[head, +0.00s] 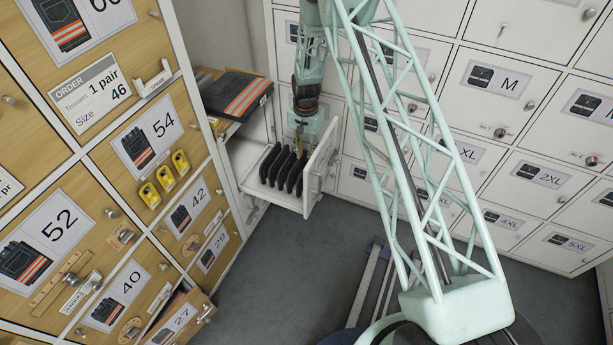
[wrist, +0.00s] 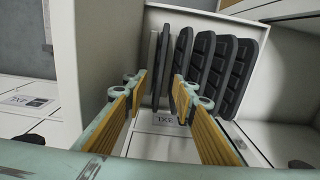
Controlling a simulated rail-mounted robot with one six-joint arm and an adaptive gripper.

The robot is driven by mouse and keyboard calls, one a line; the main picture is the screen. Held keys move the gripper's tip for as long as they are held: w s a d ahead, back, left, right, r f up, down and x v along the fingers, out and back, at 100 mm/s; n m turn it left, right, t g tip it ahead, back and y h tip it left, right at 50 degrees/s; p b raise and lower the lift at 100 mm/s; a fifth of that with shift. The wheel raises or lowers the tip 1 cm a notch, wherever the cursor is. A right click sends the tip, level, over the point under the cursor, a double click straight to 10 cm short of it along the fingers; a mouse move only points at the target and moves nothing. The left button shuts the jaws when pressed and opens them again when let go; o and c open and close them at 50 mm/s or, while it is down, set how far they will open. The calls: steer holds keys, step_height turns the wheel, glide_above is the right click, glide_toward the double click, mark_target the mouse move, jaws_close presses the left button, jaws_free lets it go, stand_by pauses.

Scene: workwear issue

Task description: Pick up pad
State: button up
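Several black knee pads (head: 283,169) stand upright in a row in a white pulled-out drawer (head: 322,169). In the wrist view ribbed black pads (wrist: 205,65) lean side by side, and thinner ones (wrist: 165,60) show edge-on at the left end of the row. My gripper (head: 299,148) is over the drawer, by the pads. In the wrist view its two yellow-lined fingers (wrist: 160,88) are apart, with the edge-on pads in line with the gap. I cannot tell whether a pad is between the fingertips or just beyond them. The lower ends of some pads are hidden by the right finger.
White lockers (head: 500,80) with size labels stand behind and to the right. A wooden locker wall (head: 110,215) is at left, with an order card (head: 96,92) for trousers, size 46. Folded trousers (head: 237,94) lie on a shelf beside the drawer. Grey floor (head: 270,270) is open below.

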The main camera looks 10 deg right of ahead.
steer(key=shift+d+f+b, duration=0.15)
steer(key=shift+f+b, duration=0.4)
steer(key=shift+f, duration=2.05)
steer(key=shift+c, duration=0.5)
jaws_close()
